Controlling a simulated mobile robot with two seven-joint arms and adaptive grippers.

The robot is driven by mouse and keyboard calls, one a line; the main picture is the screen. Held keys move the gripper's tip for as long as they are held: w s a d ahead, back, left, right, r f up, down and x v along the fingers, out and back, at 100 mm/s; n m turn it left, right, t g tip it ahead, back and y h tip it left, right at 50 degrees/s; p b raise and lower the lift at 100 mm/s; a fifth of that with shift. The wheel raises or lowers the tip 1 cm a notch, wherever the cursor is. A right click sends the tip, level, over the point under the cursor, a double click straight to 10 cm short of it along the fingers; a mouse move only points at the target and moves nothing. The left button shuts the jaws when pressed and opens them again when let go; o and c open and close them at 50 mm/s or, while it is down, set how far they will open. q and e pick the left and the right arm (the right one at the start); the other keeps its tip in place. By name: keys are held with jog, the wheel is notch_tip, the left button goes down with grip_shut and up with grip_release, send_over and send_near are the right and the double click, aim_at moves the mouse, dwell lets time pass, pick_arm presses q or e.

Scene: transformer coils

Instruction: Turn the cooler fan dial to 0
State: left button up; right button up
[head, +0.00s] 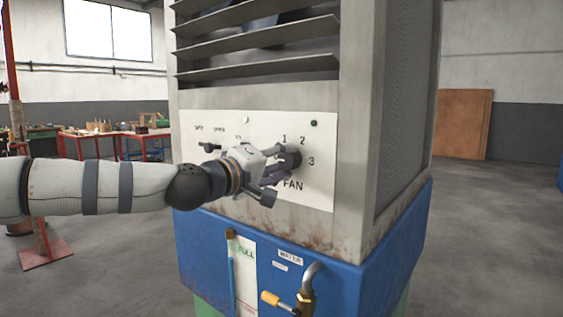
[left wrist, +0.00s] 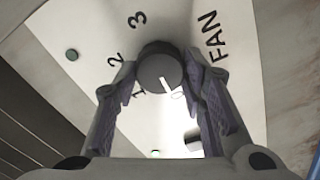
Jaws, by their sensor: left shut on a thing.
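The fan dial (head: 292,157) is a dark round knob on the cooler's white control panel (head: 318,190), with 1, 2 and 3 around it and FAN below. In the left wrist view, the dial (left wrist: 158,66) has a white pointer mark on its face, aimed down and slightly right, away from 1, 2 and 3. My right gripper is out of view.
A second dark knob (head: 208,147) sits on the panel's left side. Below, the blue base (head: 355,270) carries a bent pipe (head: 309,280) with a yellow-handled tap. Louvre slats (head: 260,70) are above the panel. Red workbenches (head: 90,140) stand far left; the right floor is clear.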

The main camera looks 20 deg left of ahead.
pick_arm(q)
jog(key=o, duration=1.2)
jog(key=shift+c, duration=0.2)
jog(key=v, duration=1.2)
